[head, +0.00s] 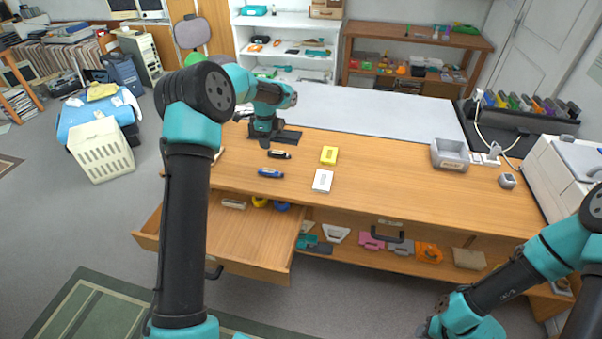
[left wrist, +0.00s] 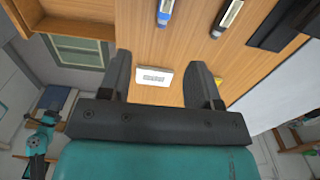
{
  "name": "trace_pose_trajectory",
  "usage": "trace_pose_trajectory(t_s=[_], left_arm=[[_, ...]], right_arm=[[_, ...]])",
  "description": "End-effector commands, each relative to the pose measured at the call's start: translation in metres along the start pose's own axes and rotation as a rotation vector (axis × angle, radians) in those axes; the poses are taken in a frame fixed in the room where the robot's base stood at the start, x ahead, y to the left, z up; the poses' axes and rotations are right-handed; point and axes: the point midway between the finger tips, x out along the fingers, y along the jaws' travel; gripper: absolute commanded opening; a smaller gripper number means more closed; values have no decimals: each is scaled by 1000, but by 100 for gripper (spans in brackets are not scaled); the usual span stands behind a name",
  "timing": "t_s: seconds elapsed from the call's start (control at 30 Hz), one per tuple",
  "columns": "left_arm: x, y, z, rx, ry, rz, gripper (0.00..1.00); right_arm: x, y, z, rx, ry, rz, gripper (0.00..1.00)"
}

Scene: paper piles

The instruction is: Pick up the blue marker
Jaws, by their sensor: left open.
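The blue marker (head: 271,173) lies on the wooden desk, left of the white box. It shows at the top of the left wrist view (left wrist: 165,12), ahead of and apart from the fingers. My left gripper (head: 263,138) is above the desk's left part, behind the blue marker in the head view.
A black marker (head: 279,154) lies just behind the blue one. A white box (head: 322,181) and a yellow box (head: 329,155) lie to the right. A grey tray (head: 450,155) stands further right. An open drawer (head: 240,240) juts out at front left. The desk's middle right is clear.

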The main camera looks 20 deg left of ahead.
Motion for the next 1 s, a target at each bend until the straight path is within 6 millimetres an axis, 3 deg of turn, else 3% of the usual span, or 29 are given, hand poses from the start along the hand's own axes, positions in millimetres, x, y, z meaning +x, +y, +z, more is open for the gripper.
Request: trace_pose_trajectory(t_s=[0.63,0.77,1.0], left_arm=[[3,0,0,0,0,1,58],[16,0,0,0,0,2,58],[56,0,0,1,0,4,58]], right_arm=[[0,0,0,0,0,0,43],[0,0,0,0,0,0,43],[0,0,0,0,0,0,43]])
